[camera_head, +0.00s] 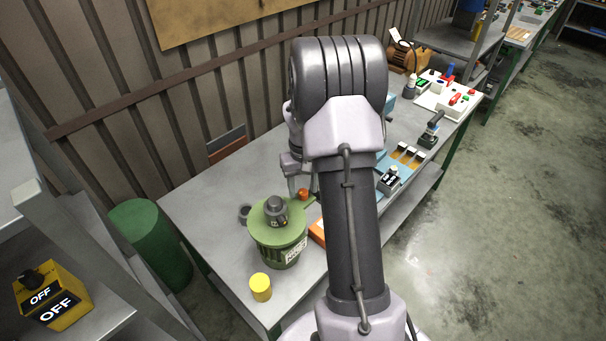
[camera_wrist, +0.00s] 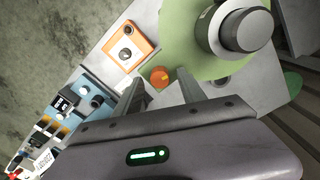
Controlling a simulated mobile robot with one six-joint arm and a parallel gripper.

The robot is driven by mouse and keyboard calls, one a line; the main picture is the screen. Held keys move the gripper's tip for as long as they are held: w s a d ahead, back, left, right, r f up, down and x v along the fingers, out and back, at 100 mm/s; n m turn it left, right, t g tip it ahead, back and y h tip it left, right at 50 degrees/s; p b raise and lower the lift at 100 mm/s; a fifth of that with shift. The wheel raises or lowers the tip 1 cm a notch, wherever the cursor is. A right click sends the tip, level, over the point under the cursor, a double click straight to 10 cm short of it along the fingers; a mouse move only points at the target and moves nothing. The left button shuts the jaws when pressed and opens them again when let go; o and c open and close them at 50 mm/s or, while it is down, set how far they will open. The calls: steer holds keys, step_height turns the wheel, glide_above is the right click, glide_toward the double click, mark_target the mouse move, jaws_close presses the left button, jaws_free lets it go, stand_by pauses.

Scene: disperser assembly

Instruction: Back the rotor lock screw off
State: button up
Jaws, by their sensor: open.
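The green disperser (camera_head: 277,240) stands on the bench with a dark grey cap or motor (camera_head: 276,209) on top. In the wrist view its green top (camera_wrist: 183,30) and grey cap (camera_wrist: 240,30) fill the upper right. A small orange-red knob (camera_wrist: 160,77), apparently the rotor lock screw, sits at the edge of the green top; it also shows in the head view (camera_head: 303,194). My gripper (camera_wrist: 158,84) is open, its two fingers on either side of the knob in the picture. I cannot tell whether they touch it. My arm hides part of the bench in the head view.
An orange block with a white face (camera_wrist: 126,50) lies beside the disperser. A yellow cylinder (camera_head: 260,287) stands near the bench's front edge. A blue tray (camera_wrist: 92,92) with small parts lies farther along. A grey ring (camera_head: 245,213) lies left of the disperser.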

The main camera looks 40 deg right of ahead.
mark_target(303, 191)
step_height(303, 191, up, 17)
steer(key=p, duration=0.3)
steer(key=shift+f, duration=0.1)
steer(key=s+a+f+t+b, duration=0.1)
steer(key=s+a+b, duration=0.2)
steer(key=a+b, duration=0.35)
steer(key=s+a+f+t+b, duration=0.1)
steer(key=s+a+t+b, duration=0.2)
steer(key=a, duration=0.7)
steer(key=s+a+f+b, duration=0.2)
steer(key=s+a+b, duration=0.2)
steer(key=a+b, duration=0.3)
steer(key=s+a+f+t+y+b, duration=0.1)
steer(key=s+a+f+y+b, duration=0.1)
steer(key=s+a+f, duration=0.3)
steer(key=s+a+b, duration=0.1)
steer(key=s+a, duration=0.1)
steer(key=shift+s+f+t, duration=0.25)
steer(key=shift+s+t, duration=0.1)
steer(key=shift+t, duration=0.05)
steer(key=shift+a, duration=0.1)
